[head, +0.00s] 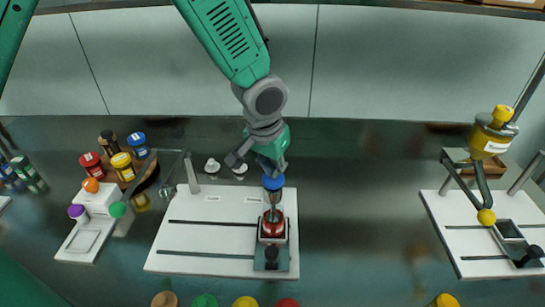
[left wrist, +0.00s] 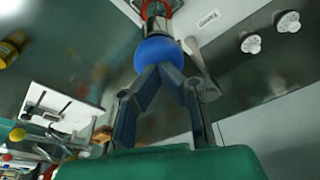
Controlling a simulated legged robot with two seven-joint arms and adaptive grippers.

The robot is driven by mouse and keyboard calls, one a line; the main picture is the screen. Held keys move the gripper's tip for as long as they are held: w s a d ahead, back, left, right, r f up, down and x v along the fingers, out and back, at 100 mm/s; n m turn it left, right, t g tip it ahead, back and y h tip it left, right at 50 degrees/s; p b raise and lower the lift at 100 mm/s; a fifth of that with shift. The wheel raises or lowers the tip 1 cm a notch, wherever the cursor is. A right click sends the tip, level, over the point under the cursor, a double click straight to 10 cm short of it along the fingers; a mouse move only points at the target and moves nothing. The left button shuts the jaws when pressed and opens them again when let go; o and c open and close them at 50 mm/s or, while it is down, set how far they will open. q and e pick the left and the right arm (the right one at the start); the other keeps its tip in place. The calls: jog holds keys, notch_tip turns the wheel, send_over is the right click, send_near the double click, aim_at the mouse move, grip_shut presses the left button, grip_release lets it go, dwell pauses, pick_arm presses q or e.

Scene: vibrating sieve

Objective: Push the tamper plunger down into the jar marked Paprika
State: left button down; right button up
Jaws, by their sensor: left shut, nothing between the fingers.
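The tamper plunger has a blue ball knob (head: 273,183) on a metal stem. It stands upright over a red jar (head: 272,222) held in a grey-and-red fixture; the jar's label cannot be read, and how far the plunger sits inside is unclear. My left gripper (head: 268,168) is shut and empty, pointing down directly above the knob. In the left wrist view, its closed fingertips (left wrist: 170,70) meet or nearly meet the knob (left wrist: 157,52) and hide part of it. The red jar's rim shows beyond the knob (left wrist: 160,8). My right gripper is not in view.
The fixture stands on a white board (head: 190,245) with dark slots. A round wooden stand (head: 140,178) with several jars is at left, near a lever with a green ball (head: 118,209). Another white board (head: 455,235) with a yellow jar (head: 490,140) is at right.

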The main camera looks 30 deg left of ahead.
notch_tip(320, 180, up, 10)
jog(key=p, duration=1)
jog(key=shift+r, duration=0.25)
dwell(0.3)
